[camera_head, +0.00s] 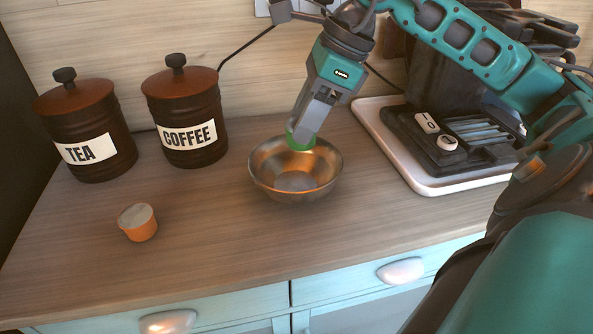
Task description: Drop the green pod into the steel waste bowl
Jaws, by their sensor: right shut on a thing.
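The green pod (300,143) is between the fingertips of my right gripper (303,132), which is shut on it. The fingers hide part of the pod. The steel waste bowl (267,180) stands on the wooden counter, in the middle of the head view. The pod is over the back part of the bowl's opening, near the rim; I cannot tell its exact height. The visible inside of the bowl looks empty. My left gripper is not in view.
An orange pod (139,224) with a pale lid sits on the counter at left. Tea (92,130) and coffee (188,118) canisters stand behind. A dark coffee machine (450,130) on a white tray (420,183) is at right. Counter around the bowl's front is clear.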

